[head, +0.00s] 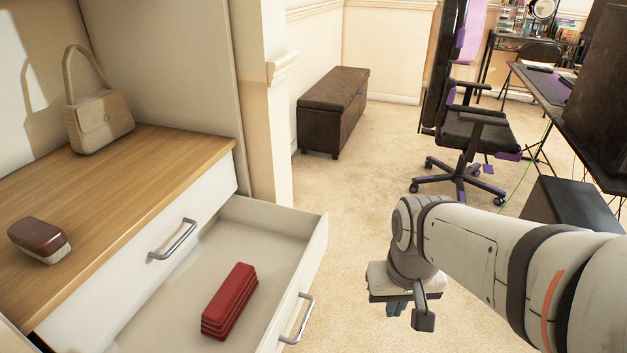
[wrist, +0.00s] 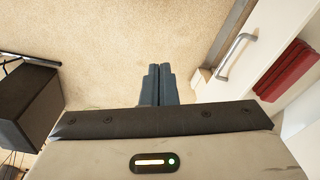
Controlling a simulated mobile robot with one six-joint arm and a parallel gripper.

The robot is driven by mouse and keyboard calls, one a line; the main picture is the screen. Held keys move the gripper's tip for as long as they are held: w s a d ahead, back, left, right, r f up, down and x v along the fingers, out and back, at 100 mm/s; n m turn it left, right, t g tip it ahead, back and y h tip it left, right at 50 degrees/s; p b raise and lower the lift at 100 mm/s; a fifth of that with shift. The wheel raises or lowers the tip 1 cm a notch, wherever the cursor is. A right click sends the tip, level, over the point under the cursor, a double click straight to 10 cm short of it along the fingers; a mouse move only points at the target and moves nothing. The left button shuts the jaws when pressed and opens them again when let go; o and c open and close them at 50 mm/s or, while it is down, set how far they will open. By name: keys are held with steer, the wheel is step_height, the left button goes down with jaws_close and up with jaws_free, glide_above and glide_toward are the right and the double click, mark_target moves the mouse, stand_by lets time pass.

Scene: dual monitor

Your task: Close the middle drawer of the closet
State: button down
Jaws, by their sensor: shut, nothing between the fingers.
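The closet's open drawer (head: 265,226) is pulled out at the lower left of the head view, below a closed white drawer front (head: 140,262). Its front has a metal handle (head: 298,320). The handle also shows in the wrist view (wrist: 235,55), at the upper right. A red stacked item (head: 229,300) lies inside the drawer. My gripper (head: 397,306) is to the right of the drawer front, apart from it, above the carpet. In the wrist view my gripper's fingers (wrist: 158,72) are together and empty. Anything below the open drawer is hidden.
The wooden closet top (head: 140,165) holds a beige handbag (head: 99,122) and a brown-and-white case (head: 39,240). A dark bench (head: 333,105), an office chair (head: 470,135) and a black box (head: 568,205) stand beyond. Carpet between them is clear.

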steer(key=shift+s+a, duration=0.1)
steer(key=shift+a, duration=0.1)
steer(key=m+t+y, duration=0.2)
steer(key=m+y, duration=0.6)
steer(key=m, duration=1.4)
glide_toward(306, 265)
steer(key=x, duration=0.5)
steer(key=shift+s+d+f, duration=0.25)
steer(key=shift+f, duration=0.15)
steer(key=shift+w+a, duration=0.25)
steer(key=shift+a, duration=0.3)
